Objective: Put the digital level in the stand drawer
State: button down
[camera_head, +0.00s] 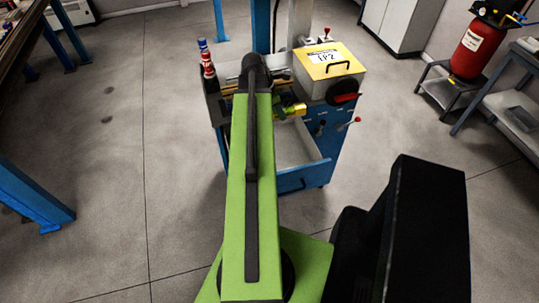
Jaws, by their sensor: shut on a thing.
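My gripper (281,112) shows only in part, just right of my green arm, which hides the rest of it. It is shut on a small yellow object, which I take to be the digital level (298,109). The level is above the back part of the open drawer. The stand drawer (306,174) is pulled out towards me from the blue stand, with a pale interior that looks empty where it shows. My arm covers the drawer's left part.
A yellow-topped box (311,63) with a black handle stands on the blue stand's top. Bottles (210,72) stand at its left corner.

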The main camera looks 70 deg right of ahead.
jog(key=shift+w+d+f, duration=0.2)
jog(key=shift+w, duration=0.15)
jog(key=w+f+b, duration=0.1)
jog(key=f+b, duration=0.6)
jog(key=w+f+b, duration=0.1)
jog(key=f+b, duration=0.7)
jog(key=w+f+b, duration=0.2)
jog(key=f+b, duration=0.5)
jog(key=shift+a+f, duration=0.15)
jog(key=shift+a, duration=0.05)
jog(key=c, duration=1.1)
grip_release()
jog(key=shift+r, duration=0.2)
